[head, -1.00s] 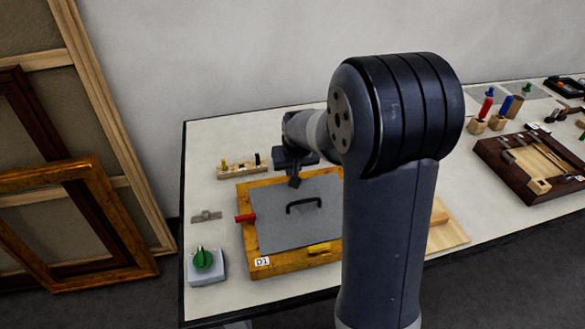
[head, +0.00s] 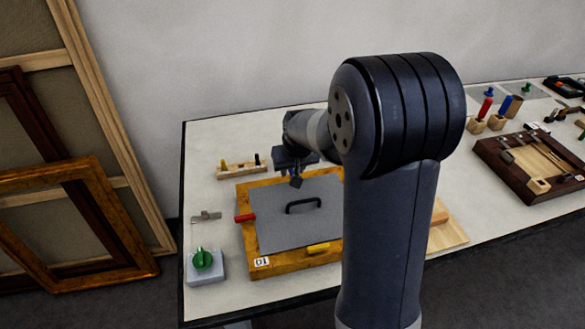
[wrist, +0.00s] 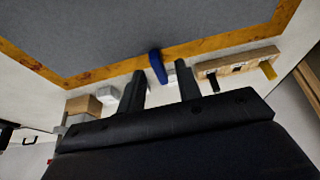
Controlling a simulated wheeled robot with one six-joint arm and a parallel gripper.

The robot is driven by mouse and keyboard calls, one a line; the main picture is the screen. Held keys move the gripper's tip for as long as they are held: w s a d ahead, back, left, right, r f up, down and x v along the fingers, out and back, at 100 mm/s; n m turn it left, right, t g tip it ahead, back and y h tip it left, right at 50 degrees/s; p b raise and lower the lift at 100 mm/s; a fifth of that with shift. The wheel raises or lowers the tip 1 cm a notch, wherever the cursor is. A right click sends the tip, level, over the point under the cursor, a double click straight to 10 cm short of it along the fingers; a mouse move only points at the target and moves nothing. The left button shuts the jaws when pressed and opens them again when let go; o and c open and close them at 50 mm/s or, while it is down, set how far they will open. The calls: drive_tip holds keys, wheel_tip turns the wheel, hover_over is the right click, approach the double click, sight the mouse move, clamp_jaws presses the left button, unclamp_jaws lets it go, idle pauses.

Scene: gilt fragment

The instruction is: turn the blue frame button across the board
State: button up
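The blue frame button (wrist: 157,66) shows in the wrist view as a small slanted bar at the gilt frame's rail (wrist: 205,45), by the edge of the grey board (wrist: 140,30). My gripper (wrist: 160,82) is open, with its two dark fingers apart and the button's near end showing between them, closer to the left finger. I cannot tell whether a finger touches it. In the head view my gripper (head: 296,182) is over the far edge of the gilt frame (head: 285,267). The grey board (head: 275,215) with a black handle lies in the frame. The blue button is hidden there.
A red button (head: 245,218) is at the left rail and a yellow one (head: 318,248) at the near rail. A peg rack (head: 242,170) stands behind the frame. A green knob on a grey box (head: 203,261) is at the near left.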

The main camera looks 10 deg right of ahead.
drive_tip(key=v, duration=1)
drive_tip(key=shift+s+r, duration=0.2)
drive_tip(key=shift+r, duration=0.1)
drive_tip(key=shift+f, duration=0.1)
drive_tip(key=x, duration=1.1)
drive_tip(key=shift+m, duration=0.4)
drive_tip(key=shift+n, duration=0.3)
